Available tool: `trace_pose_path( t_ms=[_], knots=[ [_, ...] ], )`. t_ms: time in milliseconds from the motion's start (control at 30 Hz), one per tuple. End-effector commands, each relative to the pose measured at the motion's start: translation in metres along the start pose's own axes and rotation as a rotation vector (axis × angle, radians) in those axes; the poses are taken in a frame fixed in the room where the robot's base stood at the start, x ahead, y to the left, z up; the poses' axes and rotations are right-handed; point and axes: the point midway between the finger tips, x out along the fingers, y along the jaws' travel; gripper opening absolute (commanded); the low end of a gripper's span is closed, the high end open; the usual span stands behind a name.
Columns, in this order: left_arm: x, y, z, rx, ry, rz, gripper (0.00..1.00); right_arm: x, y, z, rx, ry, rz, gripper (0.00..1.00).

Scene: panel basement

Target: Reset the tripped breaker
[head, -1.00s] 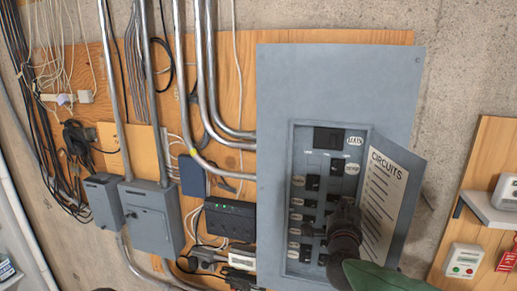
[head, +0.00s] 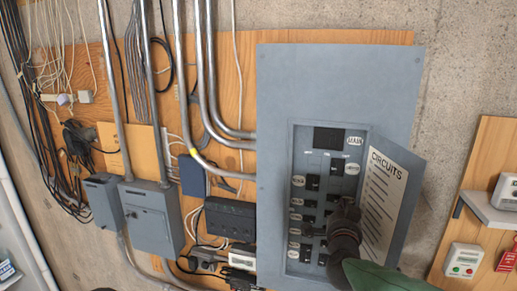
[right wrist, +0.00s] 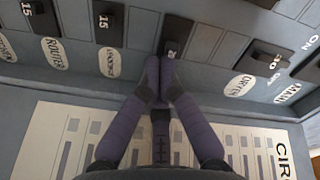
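The grey breaker panel (head: 275,180) stands open on the wall, with rows of black breakers and oval white labels. My right gripper (head: 330,222) is in front of the right column of breakers and hides some of them. In the right wrist view my fingertips (right wrist: 164,84) are together, right at a black breaker (right wrist: 177,34); I cannot tell whether they touch it. Its label is hidden behind my fingers. The neighbouring breakers are labelled LAUNDRY (right wrist: 109,62) and DRYER (right wrist: 241,86). Which breaker is tripped is not clear.
The panel door (head: 392,190), with its CIRCUITS list, is swung open to the right, close beside my right gripper. Grey boxes (head: 150,222), conduits and a black power unit (head: 230,218) are left of the panel. A shelf (head: 485,208) is at the right.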

Motion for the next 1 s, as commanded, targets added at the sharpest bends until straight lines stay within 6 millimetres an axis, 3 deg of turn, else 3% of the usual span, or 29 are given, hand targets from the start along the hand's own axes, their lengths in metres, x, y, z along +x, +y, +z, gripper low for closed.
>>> trace_pose_path(
  t_ms=[1000],
  knots=[
    [-0.0022,0.0008,0.0001,0.0,0.0,0.0,0.4,0.0001,-0.0053,0.0055,-0.001,-0.002,-0.001,0.0]
  ],
)
